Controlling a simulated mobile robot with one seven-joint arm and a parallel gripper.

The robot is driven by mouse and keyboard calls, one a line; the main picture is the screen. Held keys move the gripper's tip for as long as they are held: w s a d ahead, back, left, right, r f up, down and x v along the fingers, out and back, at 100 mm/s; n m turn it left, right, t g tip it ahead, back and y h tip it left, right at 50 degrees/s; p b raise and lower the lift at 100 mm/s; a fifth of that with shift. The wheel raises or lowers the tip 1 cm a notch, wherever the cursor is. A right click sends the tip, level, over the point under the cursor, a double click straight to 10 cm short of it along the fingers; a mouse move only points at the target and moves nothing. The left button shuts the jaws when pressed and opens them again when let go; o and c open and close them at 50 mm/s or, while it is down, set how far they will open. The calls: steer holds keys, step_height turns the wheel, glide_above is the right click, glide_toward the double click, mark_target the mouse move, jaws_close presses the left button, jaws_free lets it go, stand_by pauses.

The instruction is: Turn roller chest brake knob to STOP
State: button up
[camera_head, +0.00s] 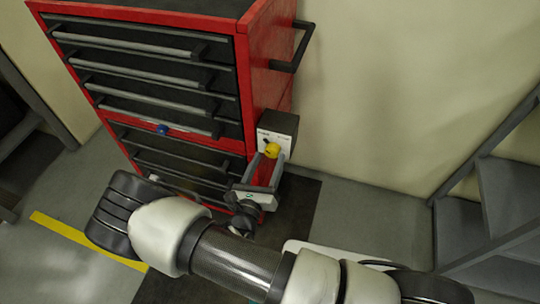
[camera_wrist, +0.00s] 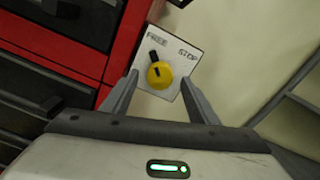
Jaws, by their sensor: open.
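The brake knob is yellow with a dark pointer and sits on a pale plate on the side of the red roller chest (camera_head: 268,95). In the wrist view the knob (camera_wrist: 160,76) shows between my fingers, with its pointer towards the FREE label (camera_wrist: 157,36). The STOP label (camera_wrist: 189,53) is to the right. In the head view the knob (camera_head: 272,150) shows just beyond my gripper (camera_head: 265,165). My gripper (camera_wrist: 160,80) is open, with one finger on each side of the knob in the picture. I see gaps on both sides; contact is not visible.
The chest has several drawers with long bar handles and a black side handle (camera_head: 294,48) above the plate. A blue knob (camera_head: 162,129) is on its front. A pale wall is behind. Dark steps (camera_head: 500,200) stand at the right. A yellow line (camera_head: 85,240) marks the floor.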

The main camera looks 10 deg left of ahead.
steer(key=shift+w+d, duration=0.1)
steer(key=shift+w, duration=1.15)
steer(key=c, duration=1)
steer(key=shift+c, duration=0.2)
